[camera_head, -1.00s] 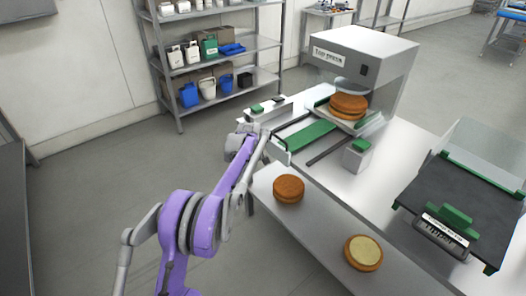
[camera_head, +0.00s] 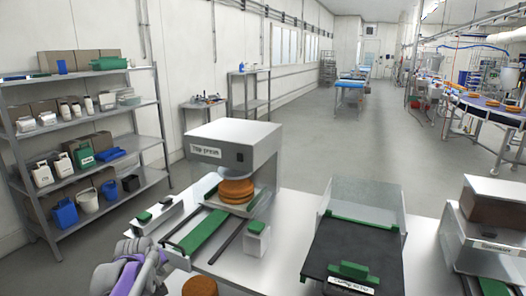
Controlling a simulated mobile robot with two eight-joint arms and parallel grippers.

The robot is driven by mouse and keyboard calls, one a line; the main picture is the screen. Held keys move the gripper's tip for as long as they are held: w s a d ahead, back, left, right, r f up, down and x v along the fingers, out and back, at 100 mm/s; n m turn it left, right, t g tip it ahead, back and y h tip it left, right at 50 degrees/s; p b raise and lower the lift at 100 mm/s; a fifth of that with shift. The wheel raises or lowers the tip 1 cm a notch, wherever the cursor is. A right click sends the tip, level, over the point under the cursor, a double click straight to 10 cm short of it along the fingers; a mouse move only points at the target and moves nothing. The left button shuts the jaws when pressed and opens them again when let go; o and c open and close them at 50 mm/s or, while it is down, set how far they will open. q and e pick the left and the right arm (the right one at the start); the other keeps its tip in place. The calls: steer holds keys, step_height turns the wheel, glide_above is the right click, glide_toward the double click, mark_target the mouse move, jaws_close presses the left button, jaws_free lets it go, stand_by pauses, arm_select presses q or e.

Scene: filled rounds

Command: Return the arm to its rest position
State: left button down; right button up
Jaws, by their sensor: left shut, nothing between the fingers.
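My left arm, purple and grey, shows at the bottom left of the head view. Its gripper (camera_head: 150,257) is shut and empty, small in the picture, beside the left end of the press table. The press (camera_head: 230,145), a white and grey machine with a lettered label, stands behind and to the right of it. A stack of brown filled rounds (camera_head: 237,191) sits under the press head, apart from my gripper. Another brown round (camera_head: 200,287) is cut off by the bottom edge. My right gripper is not in view.
A green slide (camera_head: 200,231) and a small white box with a green top (camera_head: 257,240) lie in front of the press. A dark-bedded machine (camera_head: 352,250) with clear guards stands to the right. Shelving (camera_head: 92,119) stands at left; the floor behind is open.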

arm_select(q)
steer(key=s+d+f+m+p, duration=0.1)
steer(key=s+d+m, duration=0.2)
steer(key=s, duration=0.8)
steer(key=s+d+f+m+h+p, duration=0.1)
steer(key=s+d+m, duration=0.2)
steer(key=s+d, duration=0.3)
steer(key=s+d+f+m+g+p, duration=0.1)
steer(key=s+d+m, duration=0.2)
steer(key=s, duration=1.2)
steer(key=shift+s+d+f, duration=0.3)
steer(key=shift+d+f, duration=0.05)
steer(key=shift+d, duration=0.6)
